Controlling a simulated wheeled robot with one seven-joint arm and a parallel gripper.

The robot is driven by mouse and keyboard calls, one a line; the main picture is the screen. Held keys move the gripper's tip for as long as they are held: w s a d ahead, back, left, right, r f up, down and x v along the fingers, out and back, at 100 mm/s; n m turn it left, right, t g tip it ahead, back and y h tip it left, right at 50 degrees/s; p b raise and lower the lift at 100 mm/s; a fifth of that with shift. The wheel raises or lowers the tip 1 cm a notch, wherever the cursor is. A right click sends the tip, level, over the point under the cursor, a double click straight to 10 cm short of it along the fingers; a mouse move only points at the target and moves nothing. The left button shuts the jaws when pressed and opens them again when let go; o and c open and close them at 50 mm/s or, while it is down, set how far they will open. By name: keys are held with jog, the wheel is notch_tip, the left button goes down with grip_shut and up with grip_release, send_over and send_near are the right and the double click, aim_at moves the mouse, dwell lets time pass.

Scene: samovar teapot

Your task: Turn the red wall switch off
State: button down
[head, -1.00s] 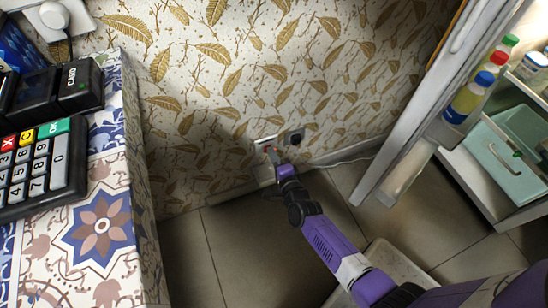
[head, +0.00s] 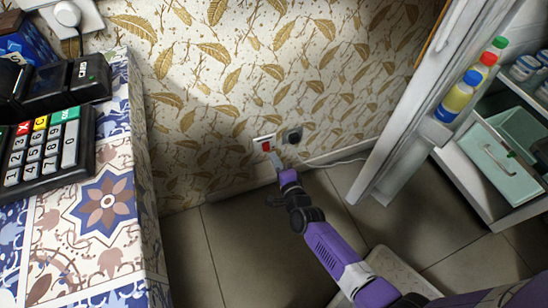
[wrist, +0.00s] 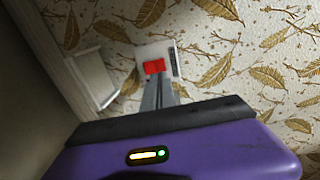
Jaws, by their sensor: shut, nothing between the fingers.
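The red wall switch (head: 266,146) sits in a white plate low on the patterned wall; its red rocker also shows in the wrist view (wrist: 154,67). My gripper (head: 276,158) is shut and empty, its fingertips just below the red rocker in the head view. In the wrist view the shut fingers (wrist: 157,84) point at the rocker's lower edge. I cannot tell whether they touch it. The rocker's on or off position cannot be made out.
A dark socket with a plug (head: 293,137) is right of the switch, its white cable running along the skirting. A tiled counter (head: 105,210) with a card terminal and keypad stands at left. An open cabinet (head: 480,170) with bottles is at right. Grey floor lies between.

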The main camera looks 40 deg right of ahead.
jog(key=s+a+r+p, duration=0.3)
jog(key=s+r, duration=0.1)
jog(key=s, duration=0.3)
jog(key=shift+s, duration=0.3)
jog(key=shift+a, duration=0.1)
dwell(0.3)
jog(key=s+a+r+n+t+y, duration=0.1)
jog(key=s+a+r+n+t, duration=0.2)
jog(key=r+n, duration=0.6)
jog(key=s+a+r+n+g+y, duration=0.1)
jog(key=s+a+r+n+y, duration=0.3)
jog(key=s+r+n, duration=0.55)
jog(key=s+a+r+n+g+y, duration=0.15)
jog(key=s+a+r+n, duration=0.4)
jog(key=s, duration=0.65)
notch_tip(320, 180, up, 29)
jog(key=m+p, duration=0.1)
jog(key=p, duration=2.6)
jog(key=shift+s+a+p, duration=0.15)
jog(key=shift+s+p, duration=0.05)
jog(key=shift+p, duration=0.2)
